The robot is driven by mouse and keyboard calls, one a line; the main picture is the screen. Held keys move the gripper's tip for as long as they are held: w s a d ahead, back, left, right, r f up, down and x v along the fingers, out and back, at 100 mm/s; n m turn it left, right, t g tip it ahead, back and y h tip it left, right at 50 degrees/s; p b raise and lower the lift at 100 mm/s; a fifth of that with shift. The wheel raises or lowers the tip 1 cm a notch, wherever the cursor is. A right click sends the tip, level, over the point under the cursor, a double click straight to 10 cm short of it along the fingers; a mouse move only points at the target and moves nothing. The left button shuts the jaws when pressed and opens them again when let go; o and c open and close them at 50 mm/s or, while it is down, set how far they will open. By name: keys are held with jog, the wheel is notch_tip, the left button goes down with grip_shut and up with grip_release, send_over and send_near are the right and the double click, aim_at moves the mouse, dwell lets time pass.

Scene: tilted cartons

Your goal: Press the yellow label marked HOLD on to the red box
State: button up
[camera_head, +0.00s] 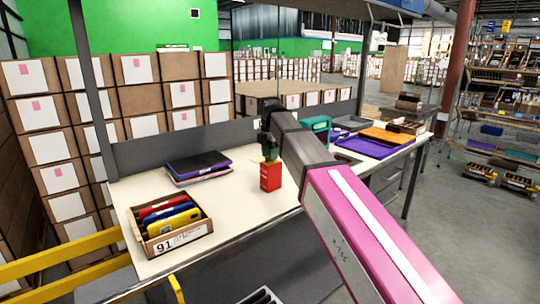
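The red box (270,177) stands upright on the pale tabletop (235,208), near the middle of the bench. My gripper (269,151) is directly above the red box, pointing down, with its tip close to the top of the box. The fingers are small and dark, with something greenish at them. I cannot tell whether they are open or shut, or whether they touch the box. No yellow label marked HOLD can be made out; small marks on the red box's front are too small to read.
A cardboard tray (154,248) marked 91 holds several coloured items at the front left. Dark and purple flat items (199,164) lie behind it. A teal case (316,124), a purple folder (381,147) and an orange folder (384,135) lie to the right. Bare tabletop surrounds the red box.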

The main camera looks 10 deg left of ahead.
notch_tip(320, 180, up, 16)
jog(key=shift+r, duration=0.2)
dwell(1.0)
